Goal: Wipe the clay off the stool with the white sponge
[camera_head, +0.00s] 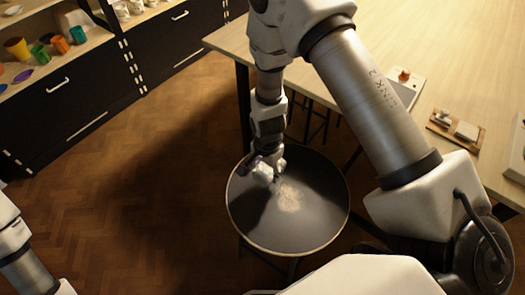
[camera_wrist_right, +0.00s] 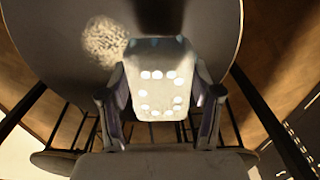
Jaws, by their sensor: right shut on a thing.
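The stool (camera_head: 322,222) has a round dark seat with a pale rim. A patch of pale clay (camera_head: 289,196) lies near the middle of the seat. In the right wrist view the clay (camera_wrist_right: 103,40) is up and left of the sponge. My right gripper (camera_head: 268,166) is over the far left part of the seat. It is shut on the white sponge (camera_wrist_right: 155,85), which sits between both fingers in the wrist view. I cannot tell whether the sponge touches the seat. My left arm shows at the lower left edge, with its gripper out of view.
A pale wooden table (camera_head: 480,70) is behind and right of the stool. It bears a board (camera_head: 438,127) with a white block on it. Dark cabinets (camera_head: 70,100) with coloured pots stand at the left. The wooden floor (camera_head: 150,190) between is clear.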

